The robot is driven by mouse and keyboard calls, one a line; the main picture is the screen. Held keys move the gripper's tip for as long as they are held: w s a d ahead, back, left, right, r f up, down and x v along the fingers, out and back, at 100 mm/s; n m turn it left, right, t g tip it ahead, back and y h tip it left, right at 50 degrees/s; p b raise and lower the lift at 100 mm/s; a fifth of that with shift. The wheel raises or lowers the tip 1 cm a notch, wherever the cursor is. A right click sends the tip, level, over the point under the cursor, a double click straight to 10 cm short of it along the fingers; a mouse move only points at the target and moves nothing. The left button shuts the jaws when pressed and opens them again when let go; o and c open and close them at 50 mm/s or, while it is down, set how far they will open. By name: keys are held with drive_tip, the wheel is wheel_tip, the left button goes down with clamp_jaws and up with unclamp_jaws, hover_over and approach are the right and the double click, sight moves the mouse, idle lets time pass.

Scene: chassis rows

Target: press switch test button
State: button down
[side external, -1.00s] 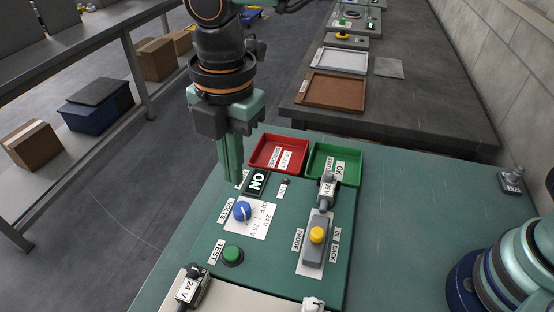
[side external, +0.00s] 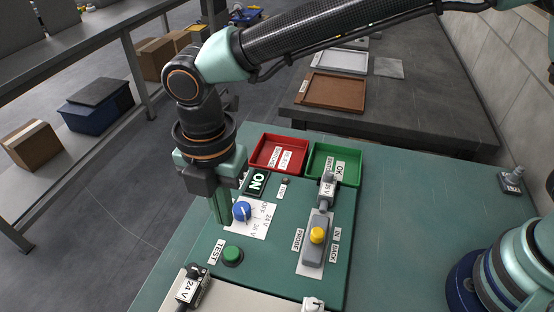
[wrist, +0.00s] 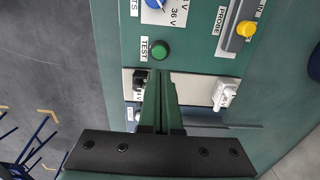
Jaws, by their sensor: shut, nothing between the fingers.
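The green round test button (side external: 232,254) sits on the green panel (side external: 270,270) beside a TEST label. It also shows in the wrist view (wrist: 160,49), beyond my fingertips. My gripper (side external: 222,218) is shut and empty, fingers pointing down. In the side view it is over the left part of the panel, beside the blue knob (side external: 241,211) and behind the test button. The fingers cover the VOLTS label there. The gripper also shows in the wrist view (wrist: 162,85), where its tips lie below the button in the picture. I see no contact with the button.
A grey slider with a yellow knob (side external: 317,235) stands right of the button. A plug marked 24 V (side external: 192,284) lies in front. A red tray (side external: 263,153) and a green tray (side external: 349,167) stand behind the panel. The bench at right is mostly clear.

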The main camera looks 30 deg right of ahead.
sight(234, 252)
wheel_tip(234, 252, down, 9)
drive_tip(key=shift+f, duration=0.15)
idle(0.4)
drive_tip(key=shift+s+d+f, duration=0.1)
drive_tip(key=shift+f, duration=1.05)
drive_tip(key=shift+r, duration=0.1)
wheel_tip(234, 252, up, 15)
drive_tip(key=shift+w+a, duration=0.25)
drive_tip(key=shift+a, duration=0.05)
